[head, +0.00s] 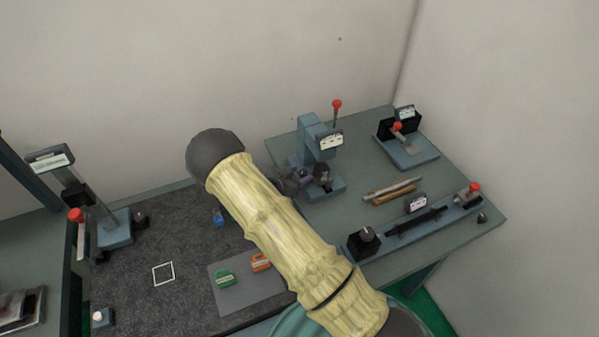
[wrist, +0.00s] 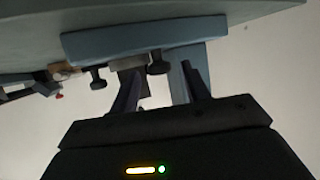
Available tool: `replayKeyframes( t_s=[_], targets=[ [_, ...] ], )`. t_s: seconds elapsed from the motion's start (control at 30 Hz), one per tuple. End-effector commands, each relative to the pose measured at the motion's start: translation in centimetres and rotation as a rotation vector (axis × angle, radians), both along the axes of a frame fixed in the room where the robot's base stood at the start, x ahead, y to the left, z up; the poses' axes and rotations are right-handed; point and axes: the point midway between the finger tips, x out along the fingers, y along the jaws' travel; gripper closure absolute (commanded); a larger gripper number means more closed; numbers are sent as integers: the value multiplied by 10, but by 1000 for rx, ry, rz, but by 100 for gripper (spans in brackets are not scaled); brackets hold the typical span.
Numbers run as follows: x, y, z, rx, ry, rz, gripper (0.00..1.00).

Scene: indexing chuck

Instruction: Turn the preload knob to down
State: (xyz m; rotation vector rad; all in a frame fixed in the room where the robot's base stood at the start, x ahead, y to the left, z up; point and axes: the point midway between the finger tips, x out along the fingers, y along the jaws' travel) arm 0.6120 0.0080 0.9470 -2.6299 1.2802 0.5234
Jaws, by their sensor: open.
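A blue bench fixture (head: 313,135) with a red-ball lever and a white label plate stands on the green-grey table. A dark knob-like part (head: 322,171) is at its front. The labels are too small to read, so I cannot tell which is the preload knob. My gripper (wrist: 161,84) is open and appears empty, its two dark fingers apart close to a blue fixture (wrist: 140,38), with two small black knobs (wrist: 158,66) nearby. In the head view my arm partly hides the gripper.
A rail fixture (head: 435,226) and a lever fixture (head: 410,152) stand on the right of the table. Brown and grey rods (head: 392,189) lie between. At left are a grey mat (head: 237,295) with green and orange items and another blue stand (head: 115,232).

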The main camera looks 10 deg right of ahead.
Motion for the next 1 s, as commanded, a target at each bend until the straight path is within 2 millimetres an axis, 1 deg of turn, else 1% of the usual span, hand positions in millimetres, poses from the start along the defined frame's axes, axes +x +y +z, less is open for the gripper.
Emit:
replayKeyframes(
  t_s=[0.07, 0.33, 0.37, 0.5, 0.57, 0.77, 1.0],
  targets=[
    [2, -3, -2, -1, 1, 0, 53],
    [3, -2, -3, 1, 0, 4, 53],
    [3, -1, -3, 1, 0, 4, 57],
    [3, -1, -3, 1, 1, 5, 84],
    [3, -1, -3, 1, 1, 5, 96],
    [4, 0, -3, 1, -3, -1, 96],
    [7, 2, -3, 1, -10, -86, 96]
  ],
)
